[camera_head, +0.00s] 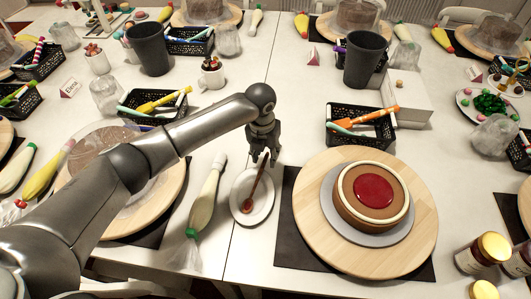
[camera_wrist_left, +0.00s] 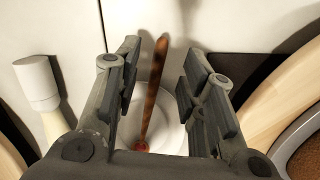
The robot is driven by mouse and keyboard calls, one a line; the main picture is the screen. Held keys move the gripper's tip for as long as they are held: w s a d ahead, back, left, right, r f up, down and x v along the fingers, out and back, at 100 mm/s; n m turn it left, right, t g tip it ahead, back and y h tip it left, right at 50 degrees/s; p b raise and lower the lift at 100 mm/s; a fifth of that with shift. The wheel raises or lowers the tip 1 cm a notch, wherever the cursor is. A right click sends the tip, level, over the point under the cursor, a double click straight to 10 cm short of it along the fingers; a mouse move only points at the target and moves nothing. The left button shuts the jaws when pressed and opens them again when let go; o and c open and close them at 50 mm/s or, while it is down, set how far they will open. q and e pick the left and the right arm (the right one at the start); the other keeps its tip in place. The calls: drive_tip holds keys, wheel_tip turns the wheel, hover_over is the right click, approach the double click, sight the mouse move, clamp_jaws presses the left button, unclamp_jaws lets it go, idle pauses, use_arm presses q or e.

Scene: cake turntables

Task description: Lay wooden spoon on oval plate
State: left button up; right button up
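The wooden spoon (camera_head: 258,185) is brown with a red tip. Its red end is over the white oval plate (camera_head: 239,187), and its handle reaches past the far rim. I cannot tell how fully it rests on the plate. My left gripper (camera_head: 264,158) is above the handle end. In the left wrist view, the gripper (camera_wrist_left: 157,88) is open, with the spoon (camera_wrist_left: 153,90) between its fingers and gaps on both sides. The plate (camera_wrist_left: 172,135) shows below, partly hidden by the gripper. My right gripper is not in view.
A cake (camera_head: 345,207) stands on a round wooden board (camera_head: 313,240) right of the plate. A piping bag (camera_head: 206,200) lies close on the left. A black basket (camera_head: 345,140) with tools is behind right. White tabletop is free in front of the plate.

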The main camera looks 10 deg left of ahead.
use_arm(q)
drive_tip(key=shift+r, duration=0.1)
wheel_tip(320, 180, up, 12)
drive_tip(key=s, duration=0.1)
drive_tip(key=shift+a, duration=0.3)
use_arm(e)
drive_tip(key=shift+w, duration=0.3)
use_arm(q)
drive_tip(key=shift+s+f, duration=0.1)
drive_tip(key=shift+f, duration=0.1)
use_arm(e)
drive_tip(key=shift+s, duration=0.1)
